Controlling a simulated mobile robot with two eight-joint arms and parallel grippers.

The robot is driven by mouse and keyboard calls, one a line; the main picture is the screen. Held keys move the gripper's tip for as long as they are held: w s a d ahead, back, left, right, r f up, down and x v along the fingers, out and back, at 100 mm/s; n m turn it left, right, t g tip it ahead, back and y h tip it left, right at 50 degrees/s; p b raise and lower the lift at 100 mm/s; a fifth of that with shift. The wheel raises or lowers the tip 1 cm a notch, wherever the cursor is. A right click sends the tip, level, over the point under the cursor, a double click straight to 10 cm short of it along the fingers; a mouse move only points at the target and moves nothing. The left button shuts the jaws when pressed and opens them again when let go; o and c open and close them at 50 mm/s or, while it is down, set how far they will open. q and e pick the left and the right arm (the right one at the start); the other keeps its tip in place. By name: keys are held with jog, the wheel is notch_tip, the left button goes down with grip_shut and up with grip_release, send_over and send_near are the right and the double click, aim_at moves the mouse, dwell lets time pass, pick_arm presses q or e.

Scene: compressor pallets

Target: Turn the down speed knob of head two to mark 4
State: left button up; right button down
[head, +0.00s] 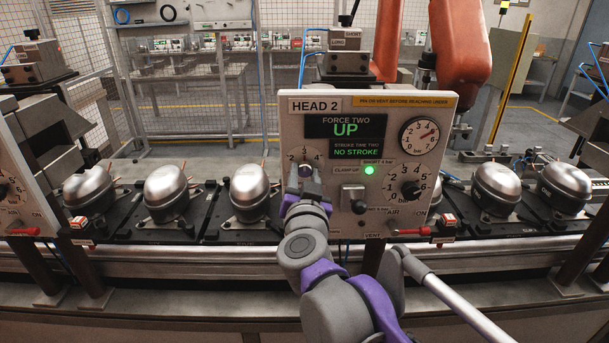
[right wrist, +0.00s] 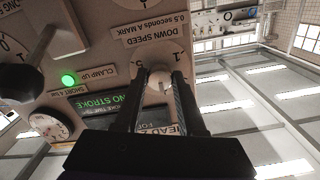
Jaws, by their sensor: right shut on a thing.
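The HEAD 2 panel (head: 335,225) stands upright in the middle of the head view. Its down speed knob (right wrist: 159,82) shows in the right wrist view, pale and round, on a white dial under the label DOWN SPEED. My right gripper (head: 303,178) is at this dial on the panel's left side. In the right wrist view my right gripper (right wrist: 161,84) has its two fingers on either side of the knob, shut on it. The fingers hide part of the dial, and the knob's pointer cannot be read. My left gripper is not in view.
The display (head: 346,136) reads FORCE TWO UP, NO STROKE. Several compressors (head: 167,192) line the conveyor behind.

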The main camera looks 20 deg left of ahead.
jog(key=shift+m, duration=0.4)
jog(key=m+p, duration=0.1)
jog(key=m, duration=0.4)
jog(key=shift+r+m, duration=0.1)
jog(key=shift+m, duration=0.2)
jog(key=m, duration=0.5)
jog(key=shift+p, duration=0.35)
jog(key=shift+m, duration=0.3)
jog(key=c, duration=0.5)
grip_release()
jog(key=b+v, duration=0.1)
jog(key=v, duration=1)
jog(key=shift+w, duration=0.1)
